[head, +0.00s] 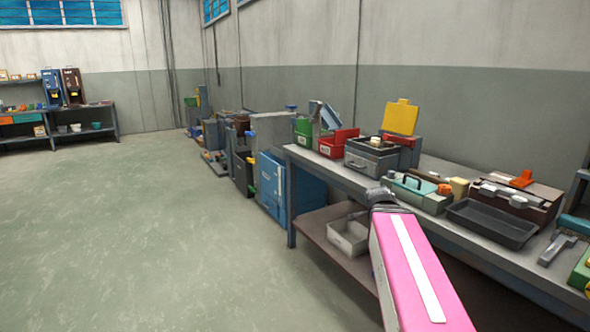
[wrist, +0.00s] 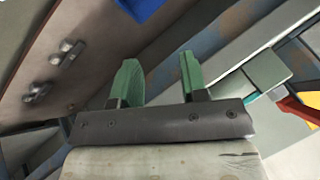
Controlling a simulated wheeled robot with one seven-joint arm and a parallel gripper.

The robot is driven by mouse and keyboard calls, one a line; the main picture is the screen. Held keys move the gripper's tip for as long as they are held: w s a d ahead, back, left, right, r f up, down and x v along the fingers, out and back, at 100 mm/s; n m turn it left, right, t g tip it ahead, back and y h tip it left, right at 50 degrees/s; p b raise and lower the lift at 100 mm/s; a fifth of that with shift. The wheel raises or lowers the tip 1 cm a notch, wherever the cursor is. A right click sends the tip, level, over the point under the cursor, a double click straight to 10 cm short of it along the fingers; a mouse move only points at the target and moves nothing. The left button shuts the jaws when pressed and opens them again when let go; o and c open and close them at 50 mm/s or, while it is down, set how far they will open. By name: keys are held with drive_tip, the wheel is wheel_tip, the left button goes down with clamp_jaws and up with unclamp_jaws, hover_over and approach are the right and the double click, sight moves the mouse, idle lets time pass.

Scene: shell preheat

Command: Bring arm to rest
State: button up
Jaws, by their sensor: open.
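My gripper (wrist: 160,66) shows in the wrist view with its two green fingers apart and nothing between them. In the head view, my pink arm reaches from the bottom edge toward the workbench (head: 330,172). A dark joint at its far end overlaps the bench's front edge. The fingers cannot be made out clearly in the head view. I cannot tell whether the arm touches the bench.
On the bench are a grey toolbox (head: 371,160), a black tray (head: 491,224), red (head: 338,141) and green bins and a yellow panel (head: 400,117). A light bin (head: 349,235) sits on the lower shelf. A blue cabinet (head: 272,185) stands beyond. The floor at left is clear.

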drive_tip(key=s+a+f+n+g+y, duration=0.1)
drive_tip(key=s+a+f+n+g, duration=0.2)
drive_tip(key=s+a+f+n, duration=0.2)
drive_tip(key=s+a+f+n+g+y, duration=0.2)
drive_tip(key=s+a+f+n, duration=0.4)
drive_tip(key=f+n, duration=0.5)
wheel_tip(320, 180, down, 5)
drive_tip(key=shift+s+a+r+g+y, duration=0.2)
drive_tip(key=shift+s+a+g+y, duration=0.1)
drive_tip(key=shift+a+g, duration=0.4)
